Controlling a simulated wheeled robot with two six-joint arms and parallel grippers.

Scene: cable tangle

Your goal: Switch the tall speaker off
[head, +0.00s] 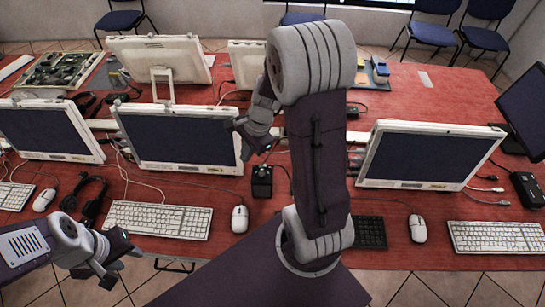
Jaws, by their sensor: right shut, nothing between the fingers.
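A small upright black device (262,181) stands on the red table between the left-middle monitor and my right arm. It may be the tall speaker, but I cannot make out a switch on it. My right gripper (252,141) is shut and empty, above and behind this device in the head view, apart from it as far as I can tell. My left gripper (114,259) is open and empty, low at the table's front edge. My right arm hides the middle of the table.
White monitors (180,137) (422,155), keyboards (157,219) (497,237) and mice (239,218) (417,228) crowd the red table (450,95). A black box (527,188) lies at the right. Loose cables (92,199) run between them. Blue chairs (430,33) stand behind.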

